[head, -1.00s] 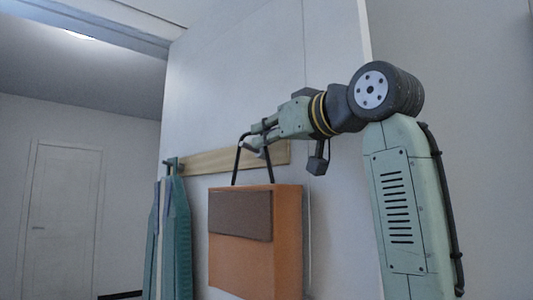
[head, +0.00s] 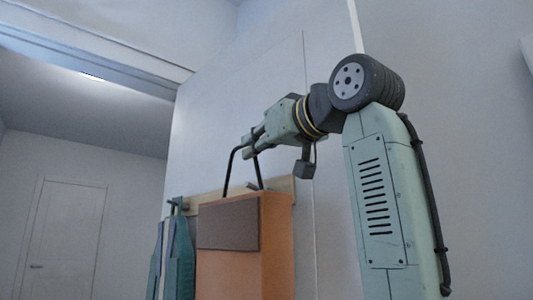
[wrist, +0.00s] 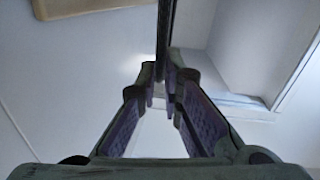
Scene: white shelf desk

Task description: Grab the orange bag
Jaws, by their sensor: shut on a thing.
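The orange bag (head: 277,240) hangs upright below my gripper (head: 251,143) in the head view. It has a brown front flap (head: 228,226) and a thin black strap (head: 228,170) looping up from its top. My gripper is shut on this strap near its upper end. In the wrist view the dark strap (wrist: 164,28) runs up from between the fingertips of my gripper (wrist: 167,75). The bag's body is not seen in the wrist view, and its lower part is cut off in the head view.
A wooden rack (head: 284,186) is fixed to the white panel behind the bag, and the bag hides part of it. Teal hanging items (head: 178,255) are close on the bag's left. A white door (head: 65,240) stands far left. Open air lies above the bag.

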